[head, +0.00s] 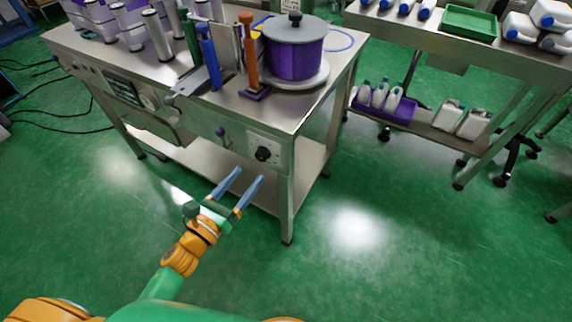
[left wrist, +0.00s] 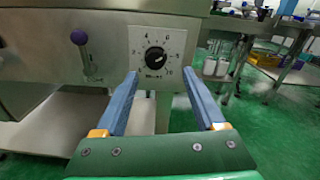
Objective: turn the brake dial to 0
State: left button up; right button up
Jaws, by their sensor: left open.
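The brake dial (head: 263,154) is a black round knob on a pale square plate on the front of the steel machine table. In the left wrist view the dial (left wrist: 155,58) sits upper middle, ringed by printed numbers from low at left to 10 at right. Its exact setting is too small to read surely. My left gripper (head: 249,174) is open and empty, its two blue fingers pointing at the panel just in front of and below the dial. In the left wrist view the fingertips (left wrist: 160,72) lie either side of the knob, apart from it. My right gripper is out of view.
A purple-knobbed lever (left wrist: 79,38) in a slot is left of the dial. A second table (head: 440,45) with bottles stands at right. Green floor in front is clear.

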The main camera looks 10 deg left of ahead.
aim_at(259, 158)
pick_arm(q)
jog(key=x, duration=0.3)
jog(key=a+x, duration=0.1)
jog(key=x, duration=0.1)
jog(key=shift+w+d, duration=0.1)
jog(key=shift+w, duration=0.4)
jog(key=shift+w+d, duration=0.35)
jog(key=shift+w, duration=0.1)
grip_shut()
